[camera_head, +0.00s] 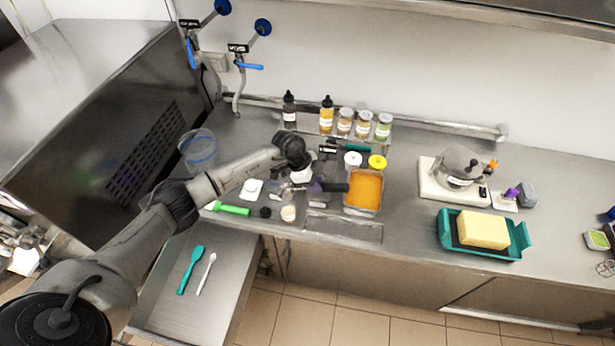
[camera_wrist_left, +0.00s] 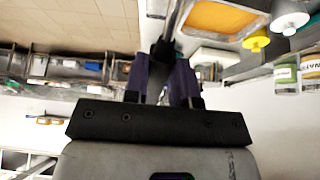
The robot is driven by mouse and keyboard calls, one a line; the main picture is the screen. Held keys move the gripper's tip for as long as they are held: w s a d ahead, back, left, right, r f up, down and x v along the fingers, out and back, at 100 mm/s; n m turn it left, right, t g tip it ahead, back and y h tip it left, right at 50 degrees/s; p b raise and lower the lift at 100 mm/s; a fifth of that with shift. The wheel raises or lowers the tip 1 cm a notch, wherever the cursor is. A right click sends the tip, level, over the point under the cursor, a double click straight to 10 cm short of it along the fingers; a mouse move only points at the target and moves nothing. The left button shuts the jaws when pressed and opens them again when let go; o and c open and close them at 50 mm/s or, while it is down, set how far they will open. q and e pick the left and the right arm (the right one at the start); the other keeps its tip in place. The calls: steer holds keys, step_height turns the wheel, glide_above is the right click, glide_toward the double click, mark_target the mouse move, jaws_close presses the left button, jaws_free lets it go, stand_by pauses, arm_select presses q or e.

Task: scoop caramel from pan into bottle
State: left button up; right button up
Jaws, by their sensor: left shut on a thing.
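The pan (camera_head: 362,212) is a rectangular steel tray filled with orange caramel (camera_head: 366,188), at the middle of the counter. It also shows at the top of the left wrist view, with its caramel (camera_wrist_left: 222,16). My left gripper (camera_head: 318,186) is just left of the pan, its purple fingers shut on a dark handle (camera_head: 337,187) that points toward the pan. The handle (camera_wrist_left: 164,45) shows between the fingers in the left wrist view; its working end is hard to make out. A dark bottle (camera_head: 290,112) and an amber bottle (camera_head: 327,117) stand behind. My right gripper is out of view.
Several labelled jars (camera_head: 364,123) line the back. White (camera_head: 353,159) and yellow (camera_head: 377,162) lidded containers stand behind the pan. A mixer (camera_head: 460,167) and teal tray (camera_head: 447,235) with a yellow block (camera_head: 483,230) are right. A clear jug (camera_head: 198,150) is left.

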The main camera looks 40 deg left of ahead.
mark_target(323, 185)
arm_select(q)
steer(key=shift+w+d+f+g+y+p, duration=0.2)
steer(key=shift+d+g+y+p, duration=0.25)
steer(key=shift+p, duration=0.35)
steer(key=f+y, duration=0.1)
steer(key=d+f+g+y+p, duration=0.1)
steer(key=w+f+y, duration=0.1)
steer(key=shift+d, duration=0.15)
steer(key=shift+s+r+p, duration=0.1)
steer(key=shift+r+p, duration=0.7)
steer(key=shift+p, duration=0.15)
